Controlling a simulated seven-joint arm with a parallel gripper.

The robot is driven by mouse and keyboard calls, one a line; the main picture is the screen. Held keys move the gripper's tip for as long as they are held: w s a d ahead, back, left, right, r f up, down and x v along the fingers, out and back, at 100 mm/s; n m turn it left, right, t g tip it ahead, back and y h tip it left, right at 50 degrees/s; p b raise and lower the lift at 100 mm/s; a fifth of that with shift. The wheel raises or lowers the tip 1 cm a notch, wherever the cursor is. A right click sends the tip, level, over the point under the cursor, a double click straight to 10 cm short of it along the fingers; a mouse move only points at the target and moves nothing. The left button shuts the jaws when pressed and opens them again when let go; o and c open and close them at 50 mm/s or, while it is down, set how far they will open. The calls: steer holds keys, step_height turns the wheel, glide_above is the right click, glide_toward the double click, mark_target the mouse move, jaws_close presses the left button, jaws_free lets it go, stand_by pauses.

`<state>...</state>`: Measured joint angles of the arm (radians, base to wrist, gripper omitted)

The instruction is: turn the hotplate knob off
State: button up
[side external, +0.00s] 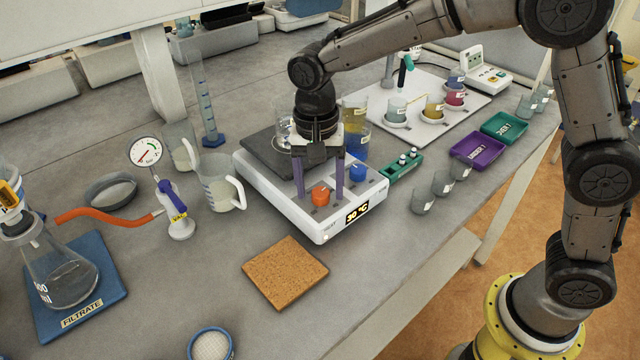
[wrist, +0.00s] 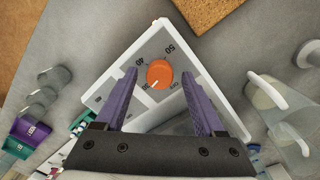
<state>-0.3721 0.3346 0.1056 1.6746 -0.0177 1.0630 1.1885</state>
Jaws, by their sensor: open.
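The white hotplate (side external: 275,203) has an orange knob (side external: 320,194) and a blue knob (side external: 357,171) on its front panel. Its display (side external: 357,213) reads 30 °C. In the wrist view the orange knob (wrist: 159,74) has a dial with 40, 50 and what looks like 30 and OFF; its white pointer aims at the lower-left mark, apparently 30. My gripper (side external: 320,192) is open, pointing down over the panel. Its purple fingers stand on either side of the orange knob, apparently with gaps. The blue knob is not visible in the wrist view.
A dark top plate (side external: 268,155) with glassware stands behind the knobs. A cork mat (side external: 285,272) lies in front. A beaker (side external: 218,185) stands left of the hotplate, a green rack (side external: 403,165) and small cups (side external: 442,182) right. Bare bench lies around the mat.

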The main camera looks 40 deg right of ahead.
jaws_close()
stand_by(0.4)
steer(key=shift+n, duration=0.4)
steer(key=n, duration=1.1)
steer(key=shift+s+n, duration=0.1)
steer(key=shift+n, duration=1.9)
